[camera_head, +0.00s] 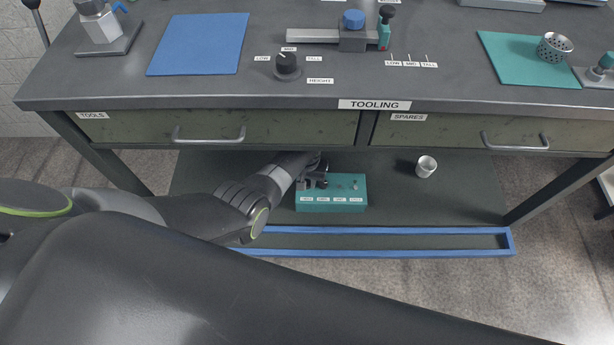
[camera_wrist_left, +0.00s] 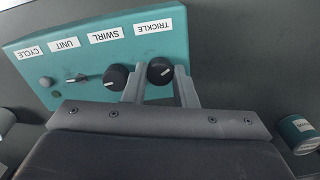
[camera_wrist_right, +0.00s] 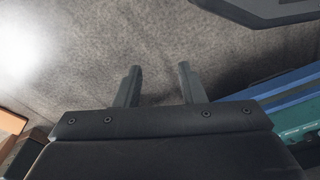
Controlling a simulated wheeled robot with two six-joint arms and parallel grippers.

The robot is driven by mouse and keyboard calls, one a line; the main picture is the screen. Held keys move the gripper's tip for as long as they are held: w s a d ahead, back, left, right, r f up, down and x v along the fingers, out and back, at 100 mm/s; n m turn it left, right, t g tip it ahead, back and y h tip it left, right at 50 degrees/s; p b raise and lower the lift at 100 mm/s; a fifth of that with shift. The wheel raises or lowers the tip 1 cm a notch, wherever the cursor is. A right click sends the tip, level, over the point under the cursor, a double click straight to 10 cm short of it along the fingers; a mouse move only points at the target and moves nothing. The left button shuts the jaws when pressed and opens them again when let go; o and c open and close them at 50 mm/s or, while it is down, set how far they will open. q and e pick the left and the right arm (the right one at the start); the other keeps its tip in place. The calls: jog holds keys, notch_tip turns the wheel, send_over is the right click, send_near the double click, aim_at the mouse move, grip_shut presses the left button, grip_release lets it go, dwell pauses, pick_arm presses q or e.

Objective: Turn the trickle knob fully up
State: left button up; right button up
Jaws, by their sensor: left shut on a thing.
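The teal control box (camera_head: 331,206) sits on the lower shelf under the bench. In the left wrist view its face shows the labels TRICKLE, SWIRL, UNIT and CYCLE. The black trickle knob (camera_wrist_left: 159,71) is below the TRICKLE label, with a short pale pointer line on it. My left gripper (camera_wrist_left: 160,78) is shut on this knob, one finger on each side. In the head view my left gripper (camera_head: 314,178) reaches the box from the left and hides part of its top. My right gripper (camera_wrist_right: 158,72) is open and empty above the floor.
The black swirl knob (camera_wrist_left: 115,77) is close beside my left gripper's finger. A toggle (camera_wrist_left: 75,78) is farther left. A metal cup (camera_head: 426,166) stands on the shelf to the right. The drawers (camera_head: 220,130) and bench top overhang the shelf. A blue-rimmed tray (camera_head: 400,230) lies in front.

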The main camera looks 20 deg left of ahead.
pick_arm(q)
jog(key=m, duration=0.2)
jog(key=shift+m+p, duration=0.75)
jog(key=shift+m, duration=1.25)
pick_arm(e)
jog(key=shift+s+d+f, duration=0.1)
jog(key=shift+d+f, duration=0.1)
jog(key=shift+f, duration=0.6)
jog(key=shift+s+d+f, duration=0.1)
jog(key=shift+d+f, duration=0.05)
jog(key=shift+f, duration=0.65)
jog(key=shift+s+d+f, duration=0.1)
jog(key=shift+d+f, duration=0.1)
jog(key=shift+f, duration=0.75)
pick_arm(q)
jog(key=o, duration=1)
